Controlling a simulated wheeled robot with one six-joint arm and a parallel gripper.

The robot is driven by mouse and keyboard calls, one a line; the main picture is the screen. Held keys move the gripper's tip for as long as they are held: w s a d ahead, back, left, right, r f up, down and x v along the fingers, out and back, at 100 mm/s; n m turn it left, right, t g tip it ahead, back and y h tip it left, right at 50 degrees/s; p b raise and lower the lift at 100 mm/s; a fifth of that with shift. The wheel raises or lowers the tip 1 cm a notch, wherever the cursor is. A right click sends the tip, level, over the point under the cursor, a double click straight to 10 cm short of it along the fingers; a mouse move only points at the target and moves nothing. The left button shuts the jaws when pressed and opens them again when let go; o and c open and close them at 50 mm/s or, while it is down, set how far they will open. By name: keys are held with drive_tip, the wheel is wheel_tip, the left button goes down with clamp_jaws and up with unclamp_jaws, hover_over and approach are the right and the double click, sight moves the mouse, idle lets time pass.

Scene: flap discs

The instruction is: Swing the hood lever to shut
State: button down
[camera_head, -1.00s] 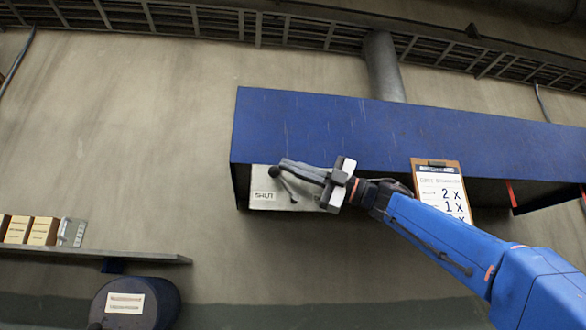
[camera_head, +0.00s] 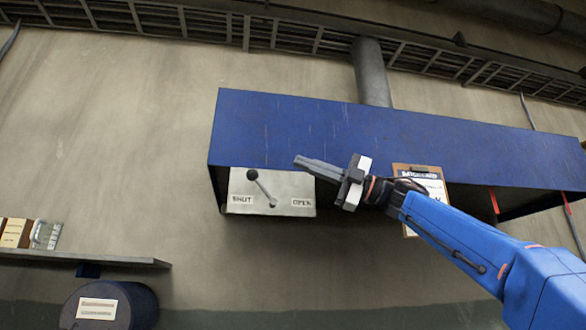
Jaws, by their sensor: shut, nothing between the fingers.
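The hood lever (camera_head: 262,188) is a thin grey rod with a dark ball knob on a pale plate (camera_head: 285,187) under the blue hood (camera_head: 370,145). The plate reads SHUT at left and OPEN at right. The lever's pivot is low in the middle of the plate, and its knob leans up and left, above and just right of the SHUT label. My gripper (camera_head: 299,161) is shut and empty. In the picture its fingertips lie right of the knob and above the plate's upper right part, apart from the lever.
A clipboard (camera_head: 424,177) hangs at the hood's front, partly behind my arm. A shelf (camera_head: 90,258) with small boxes (camera_head: 17,232) is at lower left, above a dark blue drum (camera_head: 140,300). The wall below the plate is clear.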

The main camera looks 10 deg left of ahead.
drive_tip(key=shift+w+d+r, duration=0.1)
drive_tip(key=shift+d+r, duration=0.15)
drive_tip(key=shift+d, duration=1)
drive_tip(key=shift+w+d+r, duration=0.1)
drive_tip(key=shift+d+r, duration=0.1)
drive_tip(key=shift+d, duration=1)
